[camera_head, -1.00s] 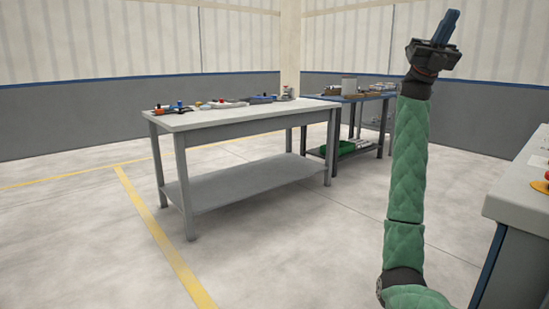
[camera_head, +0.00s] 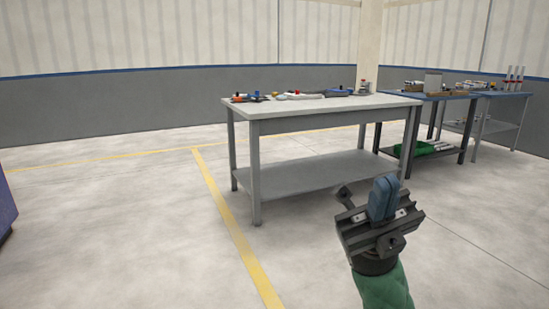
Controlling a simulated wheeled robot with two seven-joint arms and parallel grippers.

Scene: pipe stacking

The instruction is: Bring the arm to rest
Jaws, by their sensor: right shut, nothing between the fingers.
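My right gripper (camera_head: 383,198) shows at the lower right of the head view, at the end of my green-sleeved arm (camera_head: 385,288). Its blue fingers are together with nothing between them, and they point up in the picture. It is in front of the grey table and appears clear of it. My left gripper is out of view.
A grey table (camera_head: 320,115) with a lower shelf (camera_head: 310,175) bears several tools. A blue-topped bench (camera_head: 440,95) with boxes stands behind it at right, and another bench (camera_head: 500,95) holds upright pipes. A purple object (camera_head: 6,210) edges in at left. Open floor (camera_head: 120,230) lies at left.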

